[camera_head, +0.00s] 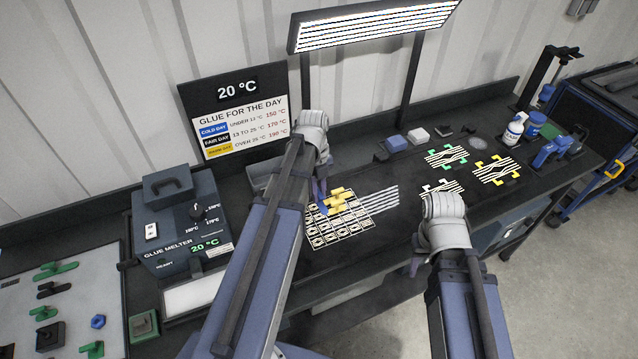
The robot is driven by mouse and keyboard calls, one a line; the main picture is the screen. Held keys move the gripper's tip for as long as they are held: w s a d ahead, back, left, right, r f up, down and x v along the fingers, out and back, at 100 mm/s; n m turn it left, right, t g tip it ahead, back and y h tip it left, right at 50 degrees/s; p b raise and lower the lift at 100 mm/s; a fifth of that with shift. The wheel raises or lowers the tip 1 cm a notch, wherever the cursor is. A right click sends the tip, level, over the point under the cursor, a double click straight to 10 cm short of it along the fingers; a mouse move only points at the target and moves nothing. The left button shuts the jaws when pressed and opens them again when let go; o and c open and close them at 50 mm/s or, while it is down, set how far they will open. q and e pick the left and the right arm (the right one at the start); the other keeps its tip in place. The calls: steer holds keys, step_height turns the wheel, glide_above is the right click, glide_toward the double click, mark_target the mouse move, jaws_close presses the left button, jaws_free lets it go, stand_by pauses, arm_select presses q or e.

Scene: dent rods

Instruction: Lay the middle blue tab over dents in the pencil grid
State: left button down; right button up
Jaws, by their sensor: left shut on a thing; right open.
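The pencil grid (338,236) is a block of pale-lined cells with ring-like marks on the dark bench, below the lamp. Several yellow pieces (340,203) lie at its upper part. My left gripper (321,197) reaches down at the grid's upper left edge, beside the yellow pieces. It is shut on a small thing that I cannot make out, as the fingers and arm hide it. I cannot pick out the middle blue tab for certain. My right gripper (414,268) is open and empty near the bench's front edge, right of the grid.
A glue melter (180,235) reading 20 °C stands left, before a glue chart (240,125). Striped patches with green (446,157) and yellow (495,170) corners lie right. Bottles (514,130) stand far right.

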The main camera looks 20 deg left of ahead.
arm_select(q)
steer(key=shift+w, duration=0.1)
steer(key=shift+f, duration=0.15)
step_height(320, 180, down, 6)
steer(key=b, duration=0.6)
steer(key=shift+f+b, duration=0.1)
steer(key=shift+b, duration=0.2)
steer(key=shift+f+b, duration=0.4)
stand_by(0.6)
steer(key=c, duration=0.8)
jaws_free()
steer(key=shift+r, duration=0.15)
steer(key=r+p, duration=0.7)
steer(key=shift+w+a+r+p, duration=0.25)
steer(key=shift+w+a+p, duration=0.05)
steer(key=shift+a+p, duration=0.1)
steer(key=shift+f, duration=0.1)
